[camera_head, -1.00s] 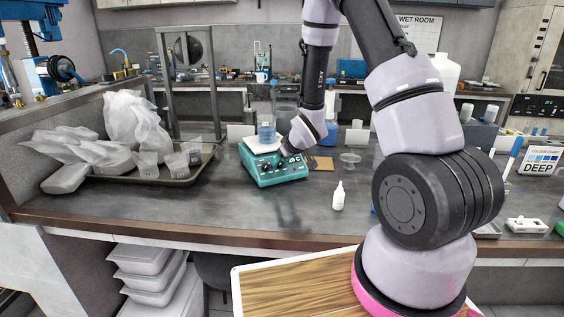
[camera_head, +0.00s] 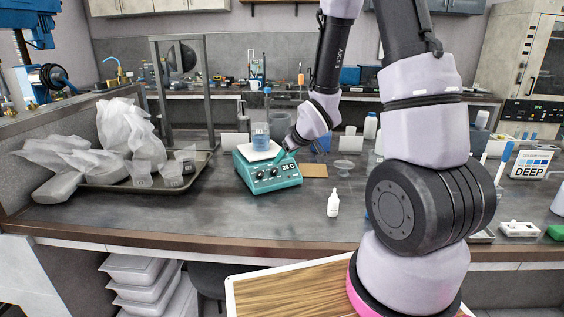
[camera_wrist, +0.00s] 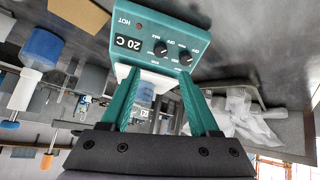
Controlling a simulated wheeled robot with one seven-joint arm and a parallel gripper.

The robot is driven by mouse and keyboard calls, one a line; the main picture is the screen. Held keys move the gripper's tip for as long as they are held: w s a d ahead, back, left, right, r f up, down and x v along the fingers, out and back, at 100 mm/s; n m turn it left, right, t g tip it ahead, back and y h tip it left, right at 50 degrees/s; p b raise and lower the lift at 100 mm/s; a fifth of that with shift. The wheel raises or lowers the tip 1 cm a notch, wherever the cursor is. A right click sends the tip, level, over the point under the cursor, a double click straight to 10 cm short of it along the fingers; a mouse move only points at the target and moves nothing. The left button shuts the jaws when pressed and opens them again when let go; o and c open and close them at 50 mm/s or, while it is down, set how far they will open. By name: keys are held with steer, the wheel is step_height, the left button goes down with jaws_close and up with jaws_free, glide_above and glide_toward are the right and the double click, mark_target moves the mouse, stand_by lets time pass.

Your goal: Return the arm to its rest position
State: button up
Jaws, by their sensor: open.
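My arm reaches over the bench from the right. My gripper (camera_head: 281,155) is at the right side of the teal hotplate (camera_head: 268,177), with the wrist tilted toward it. In the wrist view, the two teal fingers (camera_wrist: 158,92) stand apart with nothing clearly gripped between them. The hotplate's front panel (camera_wrist: 155,42), reading 20 C, lies just beyond the fingertips. A beaker of blue liquid (camera_head: 261,138) stands on the hotplate's white top. Whether a finger touches the hotplate, I cannot tell.
A white dropper bottle (camera_head: 333,203) stands on the bench (camera_head: 130,220) in front of the gripper. A brown pad (camera_head: 314,171) and a shallow dish (camera_head: 345,168) lie to the right. A tray (camera_head: 100,188) with bags and cups is at left. The front middle of the bench is clear.

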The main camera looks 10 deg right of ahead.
steer(key=shift+s+r, duration=0.25)
steer(key=s+d+r+m+h, duration=0.1)
steer(key=s+d+r+m, duration=0.2)
steer(key=r, duration=0.4)
steer(key=s+d+r+m, duration=0.1)
steer(key=s+r+m, duration=0.1)
steer(key=s+r, duration=0.45)
steer(key=s+d+r+m+h, duration=0.1)
steer(key=s+d+r+m, duration=0.15)
steer(key=r, duration=0.55)
steer(key=s+a+r+m+y, duration=0.1)
steer(key=s+r, duration=0.1)
steer(key=s, duration=0.3)
steer(key=s+a+r+m+g, duration=0.1)
steer(key=s+a+r, duration=0.1)
steer(key=s, duration=0.3)
steer(key=shift+s+r+y, duration=0.15)
steer(key=shift+r+y, duration=0.25)
